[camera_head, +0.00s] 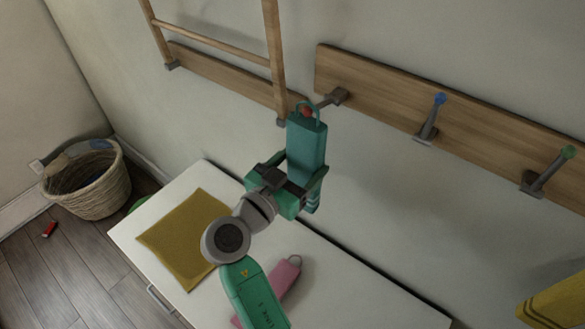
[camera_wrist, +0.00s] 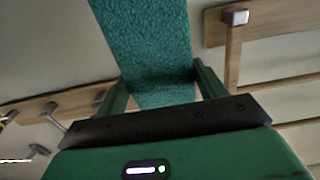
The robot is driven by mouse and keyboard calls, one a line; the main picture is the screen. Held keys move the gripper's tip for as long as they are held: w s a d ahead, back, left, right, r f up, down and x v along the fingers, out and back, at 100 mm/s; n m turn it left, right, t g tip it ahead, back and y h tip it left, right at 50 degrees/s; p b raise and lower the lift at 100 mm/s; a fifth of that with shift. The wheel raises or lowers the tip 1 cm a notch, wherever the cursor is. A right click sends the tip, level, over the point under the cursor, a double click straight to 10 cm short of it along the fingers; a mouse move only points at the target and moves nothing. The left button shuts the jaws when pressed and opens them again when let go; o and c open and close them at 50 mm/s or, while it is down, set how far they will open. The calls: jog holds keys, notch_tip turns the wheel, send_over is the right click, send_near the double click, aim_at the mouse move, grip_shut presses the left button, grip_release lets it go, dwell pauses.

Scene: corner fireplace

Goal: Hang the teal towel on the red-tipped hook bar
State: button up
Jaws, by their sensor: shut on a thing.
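The teal towel (camera_head: 307,145) hangs upright in my gripper (camera_head: 288,182), whose jaws are shut on it. Its loop (camera_head: 304,103) stands up at the top. The red-tipped hook (camera_head: 325,101) sticks out from the left end of the right wooden board, and its red tip shows at the loop. I cannot tell whether the loop is around the tip or only in front of it. In the wrist view the teal towel (camera_wrist: 145,45) lies between the two fingers of my gripper (camera_wrist: 165,85); the loop is out of that view.
Blue-tipped (camera_head: 430,118) and green-tipped (camera_head: 548,172) hooks are further right on the board (camera_head: 400,92). A wooden ladder rack (camera_head: 275,60) stands close at the left. Below is a white cabinet (camera_head: 345,285) with a mustard cloth (camera_head: 185,235) and a pink towel (camera_head: 284,280).

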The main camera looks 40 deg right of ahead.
jog(key=shift+x, duration=0.8)
jog(key=shift+w+d+f+b, duration=0.1)
jog(key=shift+d+f+b, duration=0.25)
jog(key=shift+b, duration=0.05)
jog(key=d+b, duration=0.1)
jog(key=d+f+b, duration=0.1)
jog(key=b, duration=0.1)
jog(key=w+d+b, duration=0.1)
jog(key=shift+d+f, duration=0.3)
jog(key=shift+d, duration=0.1)
jog(key=shift+f+b, duration=0.1)
jog(key=shift+b, duration=0.7)
jog(key=o, duration=1.2)
jog(key=shift+c, duration=0.2)
jog(key=v, duration=0.7)
jog(key=shift+s+a+b, duration=0.1)
jog(key=shift+a+b, duration=0.25)
jog(key=shift+a, duration=0.05)
